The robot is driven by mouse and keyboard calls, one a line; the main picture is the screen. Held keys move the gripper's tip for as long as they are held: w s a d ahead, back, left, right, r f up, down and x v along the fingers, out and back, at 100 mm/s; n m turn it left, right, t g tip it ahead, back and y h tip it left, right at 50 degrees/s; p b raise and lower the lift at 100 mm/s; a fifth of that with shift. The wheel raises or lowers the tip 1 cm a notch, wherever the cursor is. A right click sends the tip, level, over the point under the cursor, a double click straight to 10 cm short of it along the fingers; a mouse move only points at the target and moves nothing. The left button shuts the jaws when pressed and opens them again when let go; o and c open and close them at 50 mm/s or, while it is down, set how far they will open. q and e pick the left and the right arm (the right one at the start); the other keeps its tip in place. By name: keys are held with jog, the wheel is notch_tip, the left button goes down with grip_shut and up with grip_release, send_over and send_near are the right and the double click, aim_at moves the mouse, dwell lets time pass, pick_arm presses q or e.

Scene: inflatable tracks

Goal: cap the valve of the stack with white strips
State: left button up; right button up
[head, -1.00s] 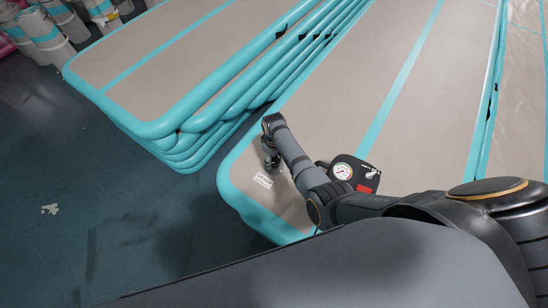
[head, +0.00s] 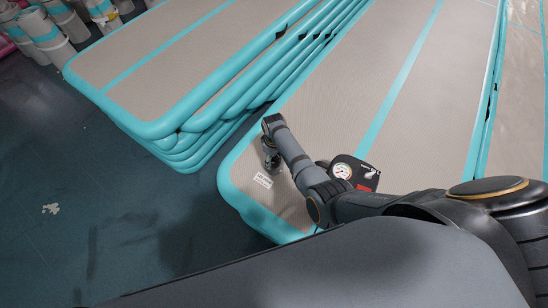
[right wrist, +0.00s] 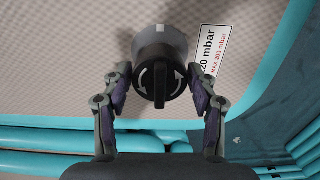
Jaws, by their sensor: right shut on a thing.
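My right gripper (head: 270,162) is over the near left corner of the middle mat stack (head: 345,130), which is grey-beige with turquoise edges and a turquoise stripe. In the right wrist view its fingers (right wrist: 160,90) stand on either side of a round black cap (right wrist: 160,82) with a raised bar and white curved arrows, and are shut on it. A grey collar (right wrist: 160,42) shows just behind the cap. I cannot tell whether the cap is seated on the valve. No white strips show on this stack. My left gripper is out of view.
A white pressure label (right wrist: 209,52) lies close right of the cap. A black gauge device (head: 352,172) sits on the mat by my forearm. Another stack (head: 180,60) stands left, and a further mat (head: 520,110) right. Dark floor (head: 60,150) is open at left.

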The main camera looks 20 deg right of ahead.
jog(key=shift+f+b, duration=1.6)
jog(key=shift+f, duration=0.45)
jog(key=shift+r+n+p, duration=0.2)
jog(key=shift+n+p, duration=0.25)
jog(key=shift+n, duration=0.35)
jog(key=n, duration=0.2)
jog(key=shift+f+n+p, duration=0.1)
jog(key=shift+n+p, duration=0.25)
jog(key=shift+n, duration=0.05)
jog(key=shift+f+n, duration=0.1)
jog(key=shift+n, duration=0.3)
jog(key=n, duration=0.2)
jog(key=shift+n+p, duration=0.3)
jog(key=shift+p, duration=0.05)
jog(key=n, duration=0.2)
jog(key=shift+n, duration=0.3)
